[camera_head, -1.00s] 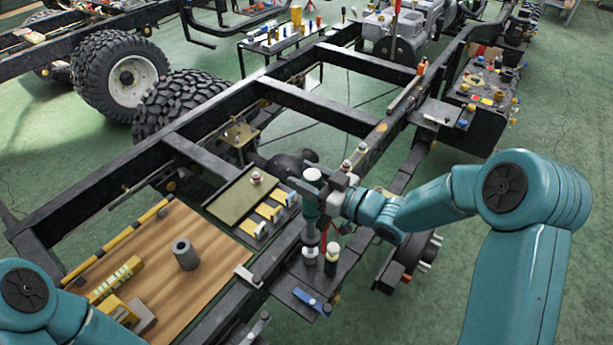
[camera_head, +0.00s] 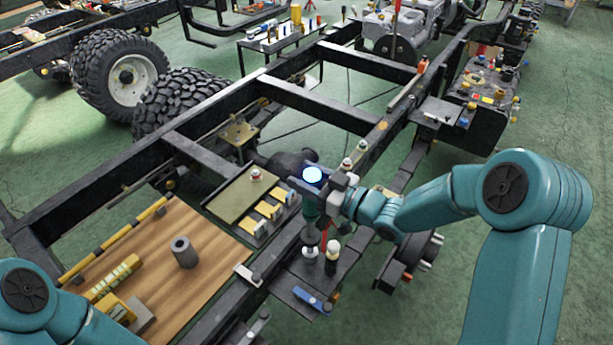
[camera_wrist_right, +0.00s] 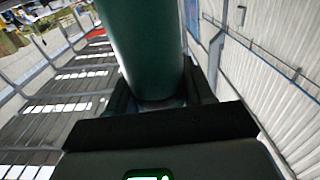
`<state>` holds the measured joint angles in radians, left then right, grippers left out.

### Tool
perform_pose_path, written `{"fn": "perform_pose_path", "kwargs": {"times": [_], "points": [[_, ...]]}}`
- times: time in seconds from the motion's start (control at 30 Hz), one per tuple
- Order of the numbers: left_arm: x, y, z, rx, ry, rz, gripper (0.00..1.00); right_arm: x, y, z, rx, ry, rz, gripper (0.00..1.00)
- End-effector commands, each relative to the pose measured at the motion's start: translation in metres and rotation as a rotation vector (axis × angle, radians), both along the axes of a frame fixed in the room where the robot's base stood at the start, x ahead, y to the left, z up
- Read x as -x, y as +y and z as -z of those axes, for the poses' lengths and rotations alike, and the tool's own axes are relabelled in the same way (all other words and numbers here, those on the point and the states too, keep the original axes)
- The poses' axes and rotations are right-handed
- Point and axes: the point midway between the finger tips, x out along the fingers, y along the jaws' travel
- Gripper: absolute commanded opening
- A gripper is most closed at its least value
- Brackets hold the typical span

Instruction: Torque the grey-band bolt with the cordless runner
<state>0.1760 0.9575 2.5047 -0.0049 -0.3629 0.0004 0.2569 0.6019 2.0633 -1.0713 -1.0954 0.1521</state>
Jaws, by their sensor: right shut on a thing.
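The cordless runner (camera_head: 310,207) is a dark green upright cylinder with a glowing blue-white disc on top. My right gripper (camera_head: 333,197) is shut on its upper body from the right. The runner's green body also fills the upper middle of the right wrist view (camera_wrist_right: 148,50), between the dark fingers. Its lower end stands over a pale round piece (camera_head: 309,250) on a dark plate on the near frame rail. I cannot make out a grey band there; the runner hides part of it. A pale-topped bolt with a yellowish band (camera_head: 332,257) stands just to the right. My left gripper is out of view.
A wooden board (camera_head: 215,235) with a grey hollow cylinder (camera_head: 184,252) and yellow blocks lies left. An olive tray (camera_head: 236,199) and yellow-marked pieces (camera_head: 270,210) lie beside the runner. A blue-handled tool (camera_head: 308,297) lies in front. Black frame rails surround the work area.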

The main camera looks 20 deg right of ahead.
Motion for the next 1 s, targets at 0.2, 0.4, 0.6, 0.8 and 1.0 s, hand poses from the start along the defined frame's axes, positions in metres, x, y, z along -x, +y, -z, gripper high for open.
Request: {"fn": "perform_pose_path", "kwargs": {"times": [0.2,0.4,0.6,0.8,1.0], "points": [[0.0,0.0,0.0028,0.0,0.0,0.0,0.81,-0.0003,0.0,0.0012,-0.001,-0.004,0.0,0.0],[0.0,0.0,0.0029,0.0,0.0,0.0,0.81,-0.0002,0.0001,0.0022,-0.001,-0.002,0.0,0.0],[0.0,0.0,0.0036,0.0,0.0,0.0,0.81,0.0,0.0003,0.0034,0.001,-0.001,-0.001,0.0],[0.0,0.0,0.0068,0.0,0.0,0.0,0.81,0.0002,0.0004,0.0044,0.001,0.002,-0.001,0.0],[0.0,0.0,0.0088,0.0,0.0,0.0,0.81,0.0004,0.0005,0.0039,0.001,0.004,-0.001,0.0]]}}
